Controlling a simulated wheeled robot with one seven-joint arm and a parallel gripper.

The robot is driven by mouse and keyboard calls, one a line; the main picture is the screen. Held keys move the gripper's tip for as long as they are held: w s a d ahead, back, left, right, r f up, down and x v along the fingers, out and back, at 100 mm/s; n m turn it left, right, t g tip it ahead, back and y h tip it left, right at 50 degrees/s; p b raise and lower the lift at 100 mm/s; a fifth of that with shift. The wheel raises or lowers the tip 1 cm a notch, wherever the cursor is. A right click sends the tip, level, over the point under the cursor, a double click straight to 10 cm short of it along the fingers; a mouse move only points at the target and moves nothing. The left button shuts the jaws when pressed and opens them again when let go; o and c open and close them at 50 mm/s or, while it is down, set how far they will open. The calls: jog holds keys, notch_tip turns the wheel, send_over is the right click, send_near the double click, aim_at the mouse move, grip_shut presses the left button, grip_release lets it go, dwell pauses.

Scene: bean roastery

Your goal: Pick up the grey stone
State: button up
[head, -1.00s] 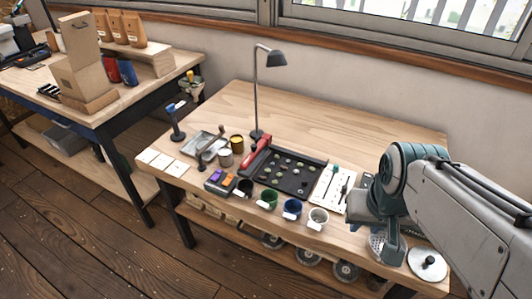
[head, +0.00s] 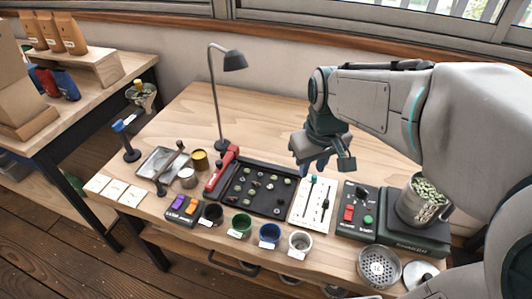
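A black tray (head: 284,206) lies on the wooden workbench in the head view, with several small green, dark and pale lumps spread over it. The grey stone is probably among them, but they are too small for me to tell which one it is. My gripper (head: 325,168) hangs above the bench, just right of and behind the tray, apart from it. Its two fingers look spread, with nothing seen between them.
A red-handled tool (head: 222,168) lies along the tray's left edge. A black lamp (head: 217,110) stands behind it. Several cups, including a green one (head: 241,223), line the front. A white slider panel (head: 314,205) and a scale with a bean-filled metal cup (head: 413,205) are right.

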aim_at(270, 185)
jog(key=w+a+f+n+g+b, duration=0.1)
jog(key=w+a+f+n+b, duration=0.1)
jog(key=w+a+f+n, duration=0.45)
jog(key=w+a+f+n+g+b, duration=0.15)
jog(key=w+f, duration=0.25)
jog(key=w, duration=0.5)
jog(key=shift+m+t, duration=0.35)
jog(key=shift+m, duration=0.05)
jog(key=f+b, duration=0.1)
jog(key=f, duration=1.2)
jog(key=shift+s+d+b, duration=0.1)
jog(key=shift+s+b, duration=0.1)
jog(key=shift+b, duration=0.15)
grip_shut()
